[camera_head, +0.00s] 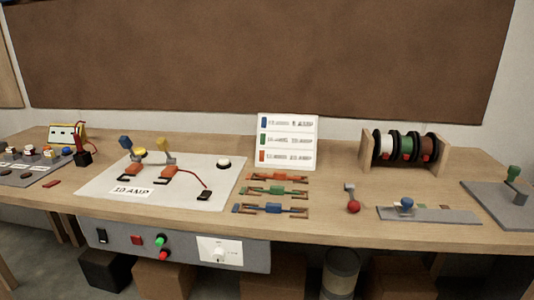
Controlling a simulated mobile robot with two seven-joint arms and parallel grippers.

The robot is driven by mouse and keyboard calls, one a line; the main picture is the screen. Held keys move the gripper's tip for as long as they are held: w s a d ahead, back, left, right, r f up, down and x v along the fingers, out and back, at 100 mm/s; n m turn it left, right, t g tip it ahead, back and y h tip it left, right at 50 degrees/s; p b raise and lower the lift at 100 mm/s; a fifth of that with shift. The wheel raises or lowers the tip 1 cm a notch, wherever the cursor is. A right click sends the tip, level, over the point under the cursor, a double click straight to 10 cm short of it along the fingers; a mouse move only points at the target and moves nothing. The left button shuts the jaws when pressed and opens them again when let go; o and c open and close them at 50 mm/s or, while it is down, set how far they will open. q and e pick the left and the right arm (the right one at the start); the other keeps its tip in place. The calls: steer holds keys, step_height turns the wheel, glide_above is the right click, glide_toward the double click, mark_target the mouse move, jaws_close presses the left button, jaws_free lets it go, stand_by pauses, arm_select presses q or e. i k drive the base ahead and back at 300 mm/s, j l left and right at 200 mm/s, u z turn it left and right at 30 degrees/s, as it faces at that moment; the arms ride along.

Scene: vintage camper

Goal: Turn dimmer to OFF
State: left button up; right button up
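A white dimmer plate (232,245) with a round white knob (217,254) is at the right part of a grey control panel (190,244) under the front edge of the bench. The plate has small print that I cannot read, so I cannot tell the knob's setting. On the same panel, to the left of the dimmer, are a black rocker switch (102,236), a red square button (136,240), a green knob (160,242) and a red knob (164,255). Neither of my grippers is in view.
The wooden bench top (330,220) holds a white board (110,188) marked "10 AMP", a colour-coded card (287,124), coloured fuse pieces (272,191) and a wire spool rack (447,155). Boxes (165,279) and a bin (341,280) stand below. The panel's front looks unobstructed.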

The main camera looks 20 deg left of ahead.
mark_target(219, 255)
steer(key=j+u, duration=0.95)
steer(key=i+j, duration=0.05)
